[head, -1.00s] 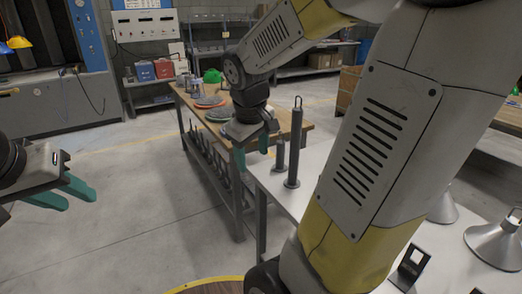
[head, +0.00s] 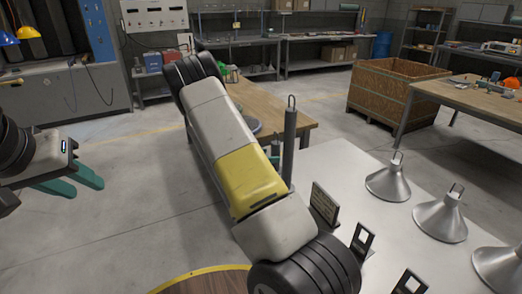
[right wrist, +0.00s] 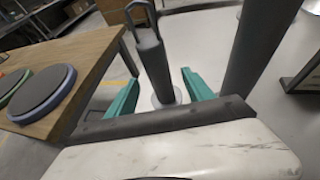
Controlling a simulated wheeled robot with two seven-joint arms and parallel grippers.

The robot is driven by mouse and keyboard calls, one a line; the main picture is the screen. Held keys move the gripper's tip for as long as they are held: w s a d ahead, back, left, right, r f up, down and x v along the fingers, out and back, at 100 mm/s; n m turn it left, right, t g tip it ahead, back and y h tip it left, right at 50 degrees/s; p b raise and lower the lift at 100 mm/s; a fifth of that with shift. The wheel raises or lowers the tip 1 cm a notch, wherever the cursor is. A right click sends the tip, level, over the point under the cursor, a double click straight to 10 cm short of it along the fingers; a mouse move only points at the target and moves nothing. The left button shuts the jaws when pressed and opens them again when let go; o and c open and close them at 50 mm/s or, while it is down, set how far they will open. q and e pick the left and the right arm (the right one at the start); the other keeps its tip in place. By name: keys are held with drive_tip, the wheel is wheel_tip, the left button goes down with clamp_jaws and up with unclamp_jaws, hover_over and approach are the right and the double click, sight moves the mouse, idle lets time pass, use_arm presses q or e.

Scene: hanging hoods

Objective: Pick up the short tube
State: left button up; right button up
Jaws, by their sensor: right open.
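The short tube (right wrist: 153,62), dark grey with a loop handle on top and a round base, stands between the two teal fingers of my right gripper (right wrist: 160,78) in the right wrist view. The fingers are open, with a gap on each side of it. A taller tube (right wrist: 258,45) stands just to the right of the fingers; it also shows in the head view (head: 290,145). My left gripper (head: 82,184) is open and empty at the left, over the floor.
The white table (head: 375,185) holds several metal hoods (head: 440,217) at right and black stands (head: 362,240) near the front. A wooden table (right wrist: 75,70) with round discs (right wrist: 42,92) lies left of the right gripper. A wooden crate (head: 390,95) stands behind.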

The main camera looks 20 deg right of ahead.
drive_tip(key=x, duration=0.8)
drive_tip(key=shift+w+r, duration=0.15)
drive_tip(key=shift+r, duration=0.05)
clamp_jaws()
